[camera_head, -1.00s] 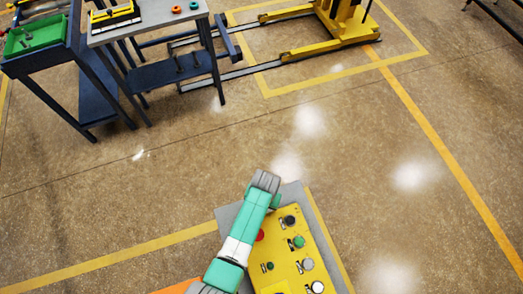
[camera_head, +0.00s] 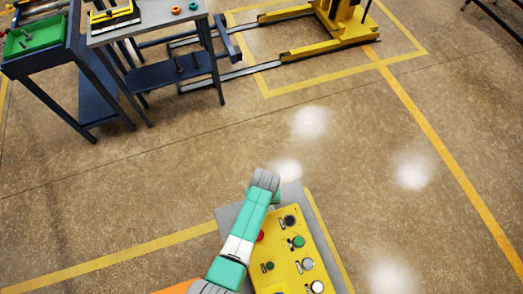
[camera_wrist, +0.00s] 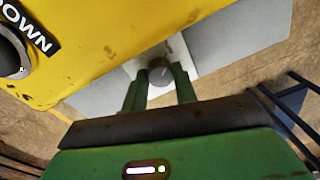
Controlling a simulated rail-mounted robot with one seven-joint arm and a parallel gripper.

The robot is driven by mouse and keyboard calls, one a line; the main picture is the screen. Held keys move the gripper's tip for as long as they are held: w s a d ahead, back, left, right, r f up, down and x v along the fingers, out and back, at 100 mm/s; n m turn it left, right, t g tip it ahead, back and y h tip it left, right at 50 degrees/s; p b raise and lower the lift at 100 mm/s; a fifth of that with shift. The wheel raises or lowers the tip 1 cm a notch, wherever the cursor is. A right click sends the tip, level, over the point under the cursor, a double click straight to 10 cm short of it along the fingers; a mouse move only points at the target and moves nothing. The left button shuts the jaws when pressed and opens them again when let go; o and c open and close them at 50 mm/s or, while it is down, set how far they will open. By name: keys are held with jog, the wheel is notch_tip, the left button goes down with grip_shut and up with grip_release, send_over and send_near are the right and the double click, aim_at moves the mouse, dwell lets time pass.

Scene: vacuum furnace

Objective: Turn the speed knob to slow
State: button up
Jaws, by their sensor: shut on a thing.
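A round grey knob (camera_wrist: 160,68) with a light pointer line sits on a white plate (camera_wrist: 184,52) beside the yellow panel, in the wrist view. My gripper (camera_wrist: 160,84) has its two green fingers on either side of this knob and is shut on it. The knob's speed markings are not readable. In the head view, the yellow control panel (camera_head: 283,254) is at the bottom, and my arm's wrist covers its upper left part. The gripped knob is hidden there.
The panel carries a black knob (camera_head: 290,221), a green button (camera_head: 298,242) and a partly covered red button (camera_head: 260,236). A "DOWN" label (camera_wrist: 30,27) is close by in the wrist view. A workbench (camera_head: 150,24) and a yellow lift frame (camera_head: 325,44) stand far off across open floor.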

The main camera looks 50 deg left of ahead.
jog(key=o, duration=0.7)
notch_tip(320, 180, up, 8)
jog(key=shift+w+d+f+p, duration=0.1)
jog(key=shift+w+p, duration=0.05)
jog(key=shift+p, duration=0.5)
